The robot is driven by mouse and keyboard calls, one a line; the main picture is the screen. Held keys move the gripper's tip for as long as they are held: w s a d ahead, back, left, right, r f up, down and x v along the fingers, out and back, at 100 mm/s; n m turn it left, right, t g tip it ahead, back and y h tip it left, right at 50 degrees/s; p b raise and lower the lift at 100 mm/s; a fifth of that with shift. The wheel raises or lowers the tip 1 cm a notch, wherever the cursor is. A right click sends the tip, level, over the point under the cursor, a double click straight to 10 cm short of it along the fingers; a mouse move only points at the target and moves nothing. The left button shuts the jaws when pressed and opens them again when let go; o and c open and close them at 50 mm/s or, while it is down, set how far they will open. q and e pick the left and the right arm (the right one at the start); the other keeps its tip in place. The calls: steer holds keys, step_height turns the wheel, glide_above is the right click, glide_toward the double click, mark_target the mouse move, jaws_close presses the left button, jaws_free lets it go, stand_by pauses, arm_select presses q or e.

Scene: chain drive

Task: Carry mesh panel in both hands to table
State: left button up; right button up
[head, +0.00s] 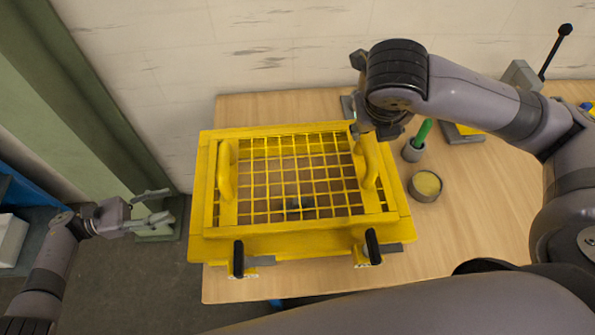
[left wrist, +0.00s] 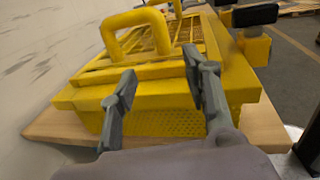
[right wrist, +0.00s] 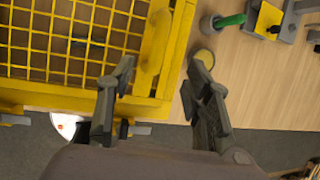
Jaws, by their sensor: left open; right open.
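The yellow mesh panel (head: 300,196) lies level on top of a yellow box-like guard (head: 285,243) on the wooden table (head: 450,226). It has a raised left handle (head: 226,172) and right handle (head: 371,163). My left gripper (head: 155,205) is open and empty, left of the guard and apart from it. In the left wrist view, its fingers (left wrist: 160,68) point toward a panel handle (left wrist: 140,38). My right gripper (head: 367,122) is open near the back of the right handle. In the right wrist view, its fingers (right wrist: 162,64) hang over the panel's handle side; contact is unclear.
Two clamps with black levers, left (head: 238,260) and right (head: 373,247), are at the guard's front. Right of it stand a cup with a green tool (head: 415,148), a round tin (head: 425,187) and a lever device (head: 530,78). A wall stands behind the table.

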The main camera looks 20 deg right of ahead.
mark_target(226, 190)
arm_select(q)
steer(key=d, duration=1.6)
steer(key=shift+w, duration=0.1)
arm_select(e)
steer(key=x, duration=1.5)
steer(key=shift+d+f, duration=0.1)
steer(key=shift+f, duration=0.25)
arm_select(q)
steer(key=shift+a, duration=0.1)
jaws_close()
arm_select(e)
jaws_close()
